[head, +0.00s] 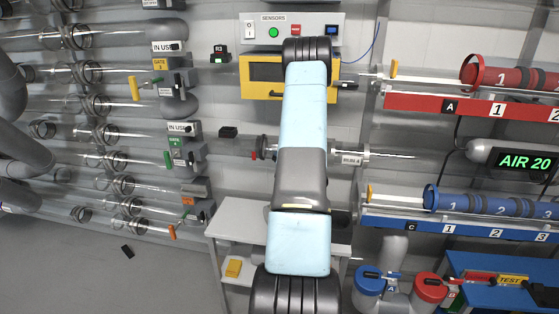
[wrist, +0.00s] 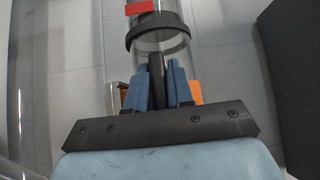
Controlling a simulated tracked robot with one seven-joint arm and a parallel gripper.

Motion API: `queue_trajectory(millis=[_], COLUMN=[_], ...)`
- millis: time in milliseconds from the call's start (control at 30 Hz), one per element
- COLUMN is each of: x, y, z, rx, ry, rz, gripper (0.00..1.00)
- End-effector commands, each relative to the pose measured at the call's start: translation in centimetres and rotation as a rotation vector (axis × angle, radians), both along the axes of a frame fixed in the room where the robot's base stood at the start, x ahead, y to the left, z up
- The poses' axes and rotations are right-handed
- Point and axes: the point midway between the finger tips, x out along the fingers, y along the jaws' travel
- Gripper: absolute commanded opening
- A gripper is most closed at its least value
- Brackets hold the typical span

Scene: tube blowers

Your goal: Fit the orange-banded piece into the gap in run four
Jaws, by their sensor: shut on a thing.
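My gripper (wrist: 158,72) shows in the wrist view with its two blue fingers close together, shut on a dark upright part between them. Orange (wrist: 196,92) shows on both sides behind the fingers, so I take the held thing to be the orange-banded piece; most of it is hidden by the fingers. Just beyond the fingertips is a clear tube with a black collar (wrist: 158,27); whether it touches the held piece I cannot tell. In the head view my arm hides the gripper and the middle of a horizontal tube run (head: 390,156) with a small, hard-to-read label. I cannot see a gap there.
Several clear tubes with grey gate housings (head: 176,85) fill the left wall. A red shelf (head: 470,106) and a blue shelf (head: 460,230) with tubes are at right. A yellow-framed box (head: 262,72) is behind my arm. A white table (head: 235,228) stands below.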

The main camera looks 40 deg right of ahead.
Motion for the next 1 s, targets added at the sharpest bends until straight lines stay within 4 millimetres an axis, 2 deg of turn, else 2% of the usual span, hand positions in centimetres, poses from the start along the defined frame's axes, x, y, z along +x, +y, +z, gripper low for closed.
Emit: queue_trajectory(millis=[367, 400, 700, 1000], x=[0.02, 0.02, 0.00, -0.23], y=[-0.02, -0.02, -0.01, 0.02], z=[-0.30, -0.32, -0.34, -0.41], rx=[-0.001, -0.001, 0.000, 0.001], ry=[-0.001, -0.001, 0.000, 0.001], rz=[0.000, 0.000, 0.000, 0.000], gripper=[0.00, 0.23, 0.51, 0.51])
